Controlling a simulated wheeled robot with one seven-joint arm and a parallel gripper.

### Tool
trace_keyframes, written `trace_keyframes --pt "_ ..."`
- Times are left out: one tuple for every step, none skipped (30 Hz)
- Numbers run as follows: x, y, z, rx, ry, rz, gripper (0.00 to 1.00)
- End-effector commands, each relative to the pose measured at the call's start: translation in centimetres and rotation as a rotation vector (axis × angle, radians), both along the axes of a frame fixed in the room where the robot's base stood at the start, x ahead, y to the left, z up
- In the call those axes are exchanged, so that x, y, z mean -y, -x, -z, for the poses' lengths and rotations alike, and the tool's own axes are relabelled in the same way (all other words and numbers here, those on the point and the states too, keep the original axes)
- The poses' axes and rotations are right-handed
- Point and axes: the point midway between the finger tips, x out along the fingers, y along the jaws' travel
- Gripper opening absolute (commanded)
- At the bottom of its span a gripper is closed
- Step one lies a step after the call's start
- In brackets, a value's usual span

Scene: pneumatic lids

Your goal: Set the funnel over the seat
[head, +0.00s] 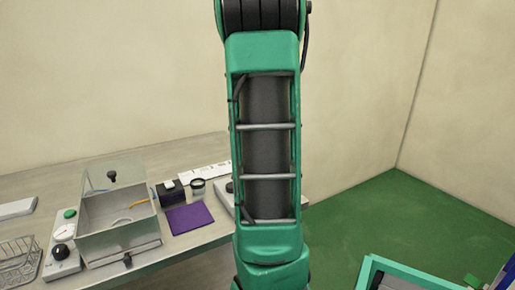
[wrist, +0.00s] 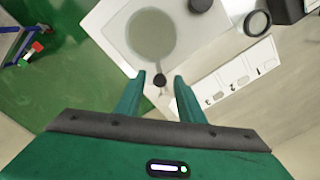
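My gripper (wrist: 160,76) is open in the wrist view, its two green fingers apart. A small dark knob (wrist: 160,80) shows between the fingertips; no finger visibly touches it, and I cannot tell how far below it is. Just beyond the fingertips, a round grey-green disc (wrist: 151,33) lies on a white base (wrist: 108,32), possibly the seat. A ring-shaped dark-rimmed piece (wrist: 257,22) stands right of the base; it may be the cup-like piece (head: 198,187) in the head view. I cannot identify the funnel for certain. My arm hides most of the base in the head view.
On the bench stand a clear-walled box (head: 118,222), a gauge unit (head: 64,246), a wire rack (head: 18,264), a purple mat (head: 190,218) and a black block (head: 170,192). A white strip panel (wrist: 236,78) lies right of the gripper.

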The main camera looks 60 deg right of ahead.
Motion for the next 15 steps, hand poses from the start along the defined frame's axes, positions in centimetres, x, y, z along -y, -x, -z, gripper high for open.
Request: trace_keyframes --pt "0.0 0.0 0.0 0.0 0.0 0.0 0.35" --pt "0.0 0.0 -0.1 0.0 0.001 0.0 0.35" --pt "0.0 0.0 -0.2 0.0 0.001 0.0 0.35" --pt "0.1 0.0 -0.3 0.002 0.002 0.0 0.35" --pt "0.1 -0.1 -0.6 0.002 0.002 0.0 0.35" --pt "0.1 0.0 -1.0 0.002 0.003 0.001 0.35" --pt "0.1 0.0 -1.4 0.002 0.003 0.001 0.35" --pt "0.2 0.0 -1.8 0.003 0.003 0.001 0.35" --pt "0.2 0.0 -2.5 0.002 0.004 0.001 0.35" --pt "0.2 0.0 -3.0 0.002 0.004 0.001 0.35" --pt "0.2 0.0 -3.6 0.003 0.004 0.001 0.35" --pt "0.2 0.0 -4.4 0.002 0.004 0.0 0.35" --pt "0.2 0.0 -5.0 0.003 0.004 0.0 0.35" --pt "0.1 0.1 -5.6 0.002 0.004 0.0 0.35" --pt "0.2 0.1 -6.3 0.002 0.004 0.0 0.35"
